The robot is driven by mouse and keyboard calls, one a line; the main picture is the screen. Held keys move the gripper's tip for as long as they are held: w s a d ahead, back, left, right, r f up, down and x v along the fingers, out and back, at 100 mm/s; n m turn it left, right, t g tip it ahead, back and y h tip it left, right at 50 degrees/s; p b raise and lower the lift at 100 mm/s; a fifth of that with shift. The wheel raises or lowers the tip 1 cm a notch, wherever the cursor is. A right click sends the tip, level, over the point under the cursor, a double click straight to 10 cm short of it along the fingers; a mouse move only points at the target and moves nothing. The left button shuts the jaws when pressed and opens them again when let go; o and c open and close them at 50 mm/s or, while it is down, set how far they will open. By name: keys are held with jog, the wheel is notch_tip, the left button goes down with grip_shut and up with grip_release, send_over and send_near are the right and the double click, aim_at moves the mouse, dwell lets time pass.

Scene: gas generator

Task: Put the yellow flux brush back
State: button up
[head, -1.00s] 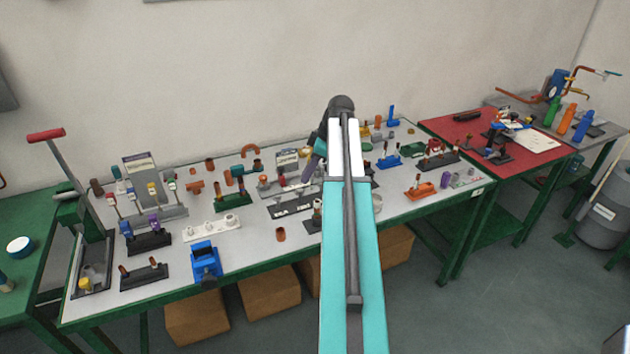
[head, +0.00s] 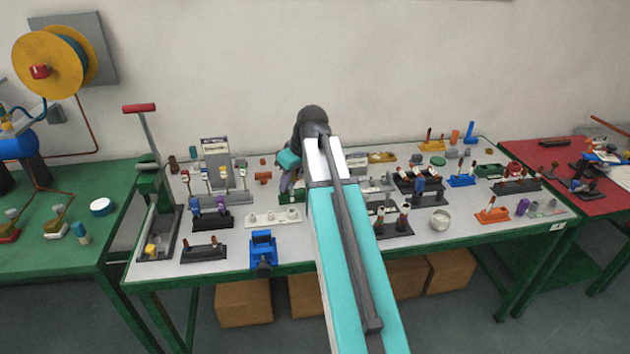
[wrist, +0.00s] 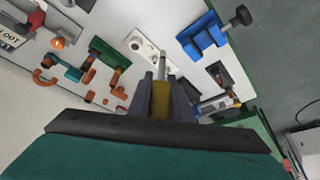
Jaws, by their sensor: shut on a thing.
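My gripper (wrist: 160,88) is shut on the yellow flux brush (wrist: 160,100) in the wrist view. The brush's yellow part lies between the dark fingers, and its thin grey-white end points away from me, over the bench. In the head view my gripper (head: 285,182) is partly hidden behind my arm, above the bench's left-middle, and the brush cannot be made out. A grey rack (head: 214,203) with a sign behind it holds several upright thin tools with coloured parts. It stands left of my gripper; whether it has a free place is too small to tell.
A white holed strip (head: 272,218), a blue vise (head: 263,250) and dark peg stands (head: 203,252) crowd the bench's left half. A red-handled lever press (head: 150,170) stands tall at the left end. Green (head: 110,190) and red (head: 560,160) tables flank the bench.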

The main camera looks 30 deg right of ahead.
jog(key=a+r+m+h+b, duration=0.1)
jog(key=a+r+m, duration=0.1)
jog(key=a, duration=1.8)
jog(key=shift+w+a+m+b, duration=0.15)
jog(key=shift+a+m+b, duration=0.2)
jog(key=shift+m, duration=0.25)
jog(key=shift+a, duration=0.1)
